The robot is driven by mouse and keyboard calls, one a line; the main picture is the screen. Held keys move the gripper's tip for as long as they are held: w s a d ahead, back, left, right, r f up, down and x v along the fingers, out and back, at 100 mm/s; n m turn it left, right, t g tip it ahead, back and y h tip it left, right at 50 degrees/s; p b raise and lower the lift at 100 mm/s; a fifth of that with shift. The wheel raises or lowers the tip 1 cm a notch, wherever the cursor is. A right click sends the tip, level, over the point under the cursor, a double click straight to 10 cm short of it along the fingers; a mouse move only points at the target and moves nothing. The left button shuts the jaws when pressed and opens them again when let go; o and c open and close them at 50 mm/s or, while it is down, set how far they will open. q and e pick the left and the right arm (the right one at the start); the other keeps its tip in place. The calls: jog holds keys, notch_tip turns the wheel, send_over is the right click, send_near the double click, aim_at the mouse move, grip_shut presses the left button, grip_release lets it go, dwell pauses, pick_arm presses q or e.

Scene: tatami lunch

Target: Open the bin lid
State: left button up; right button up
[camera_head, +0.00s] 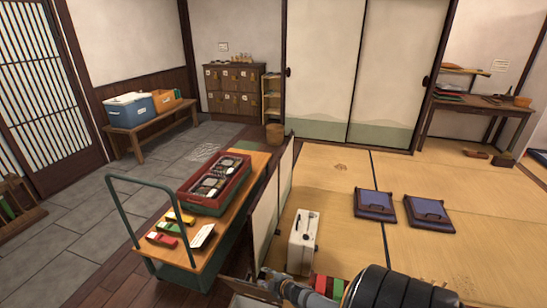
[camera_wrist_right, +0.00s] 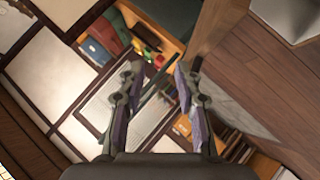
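No bin lid can be made out for certain in either view. A grey-white surface (camera_wrist_right: 292,18) shows at that view's upper right corner. My left gripper is not in view.
A green-framed cart (camera_head: 217,237) with a red crate (camera_head: 205,208) stands left of a low partition (camera_head: 265,219). A white case (camera_head: 304,242) stands on the tatami just beyond my right gripper. Two purple cushions (camera_head: 375,205) lie farther right.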

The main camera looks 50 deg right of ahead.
jog(key=shift+s+a, duration=0.25)
jog(key=shift+s, duration=0.95)
jog(key=shift+s+a, duration=0.2)
jog(key=shift+s, duration=0.95)
